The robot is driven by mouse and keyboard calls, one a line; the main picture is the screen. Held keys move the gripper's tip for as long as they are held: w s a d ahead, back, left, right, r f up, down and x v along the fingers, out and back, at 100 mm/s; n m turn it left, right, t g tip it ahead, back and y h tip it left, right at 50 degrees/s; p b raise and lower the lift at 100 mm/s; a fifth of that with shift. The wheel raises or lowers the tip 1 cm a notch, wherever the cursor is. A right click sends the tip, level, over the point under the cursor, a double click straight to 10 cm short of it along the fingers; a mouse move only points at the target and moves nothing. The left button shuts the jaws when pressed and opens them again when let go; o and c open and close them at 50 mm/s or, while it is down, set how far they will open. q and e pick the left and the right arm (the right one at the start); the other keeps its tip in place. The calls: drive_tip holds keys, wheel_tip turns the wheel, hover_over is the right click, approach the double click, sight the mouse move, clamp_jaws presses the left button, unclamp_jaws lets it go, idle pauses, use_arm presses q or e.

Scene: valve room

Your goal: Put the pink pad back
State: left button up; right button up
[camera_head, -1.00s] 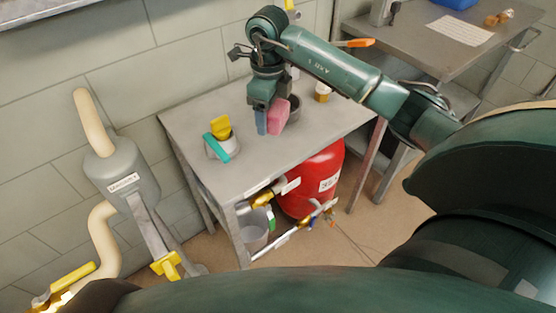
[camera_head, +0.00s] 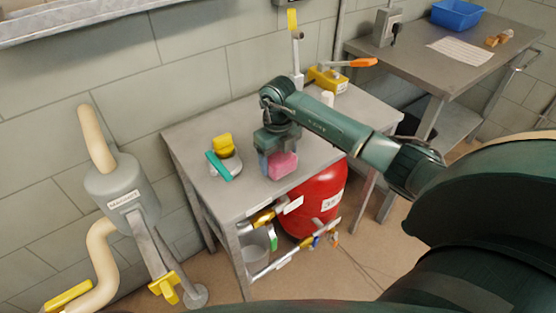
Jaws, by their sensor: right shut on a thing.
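The pink pad (camera_head: 283,165) is in my right gripper (camera_head: 274,152), above or at the front part of the grey metal table (camera_head: 205,190). The right gripper points down and is shut on the pad. A narrow blue piece shows at the pad's left side; I cannot tell whether it is a finger or a separate thing. I cannot tell whether the pad's underside touches the table top. My left gripper is not in view.
A pot with a yellow block (camera_head: 222,144) and a teal piece (camera_head: 218,166) stands left on the table. A yellow valve (camera_head: 328,80) with an orange handle is behind my arm. A red tank (camera_head: 318,200) sits below. A second table (camera_head: 415,70) with a blue bin (camera_head: 457,14) stands at right.

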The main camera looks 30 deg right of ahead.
sight(278, 154)
drive_tip(key=shift+f, duration=0.5)
drive_tip(key=shift+f, duration=0.2)
drive_tip(key=o, duration=0.9)
drive_tip(key=shift+r, duration=0.1)
drive_tip(key=shift+r, duration=0.25)
drive_tip(key=shift+w+r, duration=0.1)
drive_tip(key=shift+r, duration=0.2)
wheel_tip(278, 154, up, 11)
drive_tip(key=shift+r+b, duration=0.1)
drive_tip(key=shift+b, duration=0.3)
